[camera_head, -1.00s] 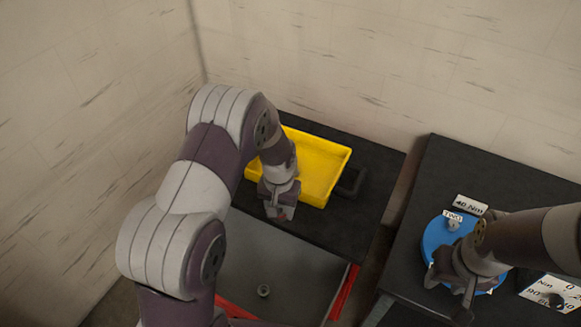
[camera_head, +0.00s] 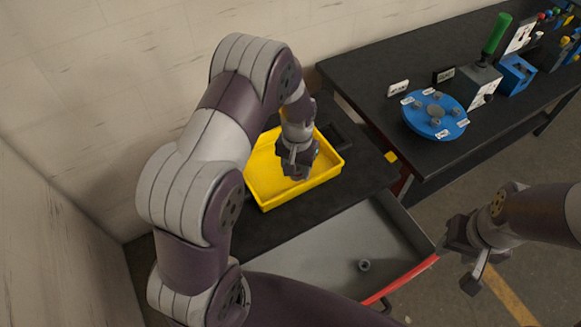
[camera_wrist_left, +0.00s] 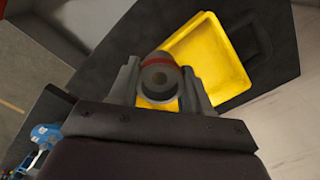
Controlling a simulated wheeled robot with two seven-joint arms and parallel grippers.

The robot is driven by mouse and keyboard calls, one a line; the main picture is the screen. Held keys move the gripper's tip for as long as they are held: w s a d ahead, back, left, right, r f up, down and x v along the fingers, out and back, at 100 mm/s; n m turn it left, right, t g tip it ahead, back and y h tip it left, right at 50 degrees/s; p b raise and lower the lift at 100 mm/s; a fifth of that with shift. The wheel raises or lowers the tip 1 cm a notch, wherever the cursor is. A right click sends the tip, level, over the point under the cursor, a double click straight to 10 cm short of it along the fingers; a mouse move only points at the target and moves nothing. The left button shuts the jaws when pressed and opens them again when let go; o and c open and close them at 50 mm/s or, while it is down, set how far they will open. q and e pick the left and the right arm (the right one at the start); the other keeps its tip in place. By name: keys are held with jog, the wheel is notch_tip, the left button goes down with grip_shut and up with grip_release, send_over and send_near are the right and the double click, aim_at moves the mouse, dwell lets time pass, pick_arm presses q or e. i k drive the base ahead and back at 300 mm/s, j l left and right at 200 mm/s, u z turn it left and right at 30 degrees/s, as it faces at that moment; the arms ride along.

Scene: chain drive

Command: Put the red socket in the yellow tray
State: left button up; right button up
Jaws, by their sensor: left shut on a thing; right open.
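My left gripper (camera_head: 298,174) is shut on the red socket, a grey cylinder with a red band (camera_wrist_left: 158,60) that shows between the fingers in the left wrist view. In the head view the gripper mostly hides the socket. The yellow tray (camera_head: 268,195) lies on the black worktop, and my left gripper is above its right part. The tray also shows behind the socket in the left wrist view (camera_wrist_left: 210,60). I cannot tell how high the socket is above it. My right gripper (camera_head: 457,264) is open and empty, in front of the bench at right.
A grey open drawer (camera_head: 320,250) with a red front holds a small metal ring-like part (camera_head: 364,265). A blue round holder (camera_head: 435,115) with several sockets stands on the black bench at right. A dark object (camera_head: 340,135) lies beside the tray.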

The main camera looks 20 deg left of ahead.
aim_at(263, 177)
jog(key=k+j+z, duration=0.1)
jog(key=j+z, duration=0.15)
jog(key=j, duration=0.15)
jog(key=k+j+z, duration=0.2)
jog(key=j, duration=0.2)
jog(key=j+z, duration=0.25)
jog(key=j, duration=0.15)
jog(key=k+j+z, duration=0.25)
jog(key=j+z, duration=0.35)
jog(key=j, duration=1.6)
